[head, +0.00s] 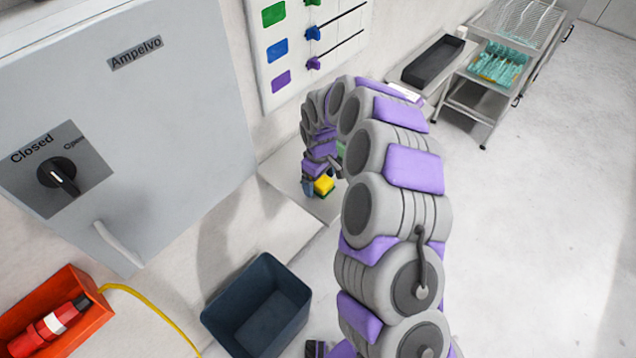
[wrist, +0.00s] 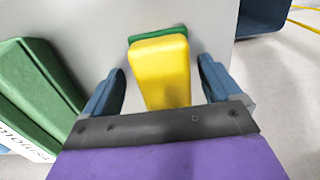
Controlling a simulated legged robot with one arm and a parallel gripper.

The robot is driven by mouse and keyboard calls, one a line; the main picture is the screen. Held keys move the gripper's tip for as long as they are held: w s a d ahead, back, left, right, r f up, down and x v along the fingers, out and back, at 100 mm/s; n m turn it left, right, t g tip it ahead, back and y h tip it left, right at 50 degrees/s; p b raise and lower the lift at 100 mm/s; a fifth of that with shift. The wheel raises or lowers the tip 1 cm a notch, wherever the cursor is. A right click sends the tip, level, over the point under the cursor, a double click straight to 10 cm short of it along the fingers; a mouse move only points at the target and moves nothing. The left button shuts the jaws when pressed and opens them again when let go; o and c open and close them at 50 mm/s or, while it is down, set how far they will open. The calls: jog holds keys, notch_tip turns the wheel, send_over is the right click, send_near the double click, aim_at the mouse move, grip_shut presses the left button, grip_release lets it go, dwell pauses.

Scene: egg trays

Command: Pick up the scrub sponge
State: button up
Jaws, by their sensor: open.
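The scrub sponge (head: 324,185) is yellow with a green layer. In the head view it lies on a light grey surface under the end of my arm. In the wrist view the sponge (wrist: 161,72) stands out ahead, with its green side at the far edge. My gripper (wrist: 160,85) is open, with one blue-grey finger on each side of the sponge. The sponge's near end lies between the fingers, with gaps visible on both sides. In the head view my gripper (head: 317,187) is small and partly hidden by my arm.
A green box-like object (wrist: 38,88) with lettering is close on the left in the wrist view. A dark blue bin (head: 262,305) stands on the floor. A grey cabinet (head: 130,130) is at left, and a cart (head: 480,100) is at the back right.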

jog(key=shift+a, duration=0.55)
jog(key=c, duration=0.6)
jog(key=shift+d, duration=0.45)
jog(key=c, duration=0.5)
jog(key=shift+a+r, duration=0.15)
jog(key=shift+c, duration=0.3)
jog(key=shift+a+r, duration=0.2)
jog(key=shift+r, duration=0.35)
notch_tip(320, 180, up, 2)
jog(key=shift+d+p, duration=0.1)
jog(key=shift+p, duration=0.5)
jog(key=shift+s+r, duration=0.25)
jog(key=s+a+r+p, duration=0.1)
jog(key=s+p, duration=0.1)
jog(key=s, duration=1.3)
jog(key=shift+s, duration=0.25)
jog(key=shift+r, duration=0.1)
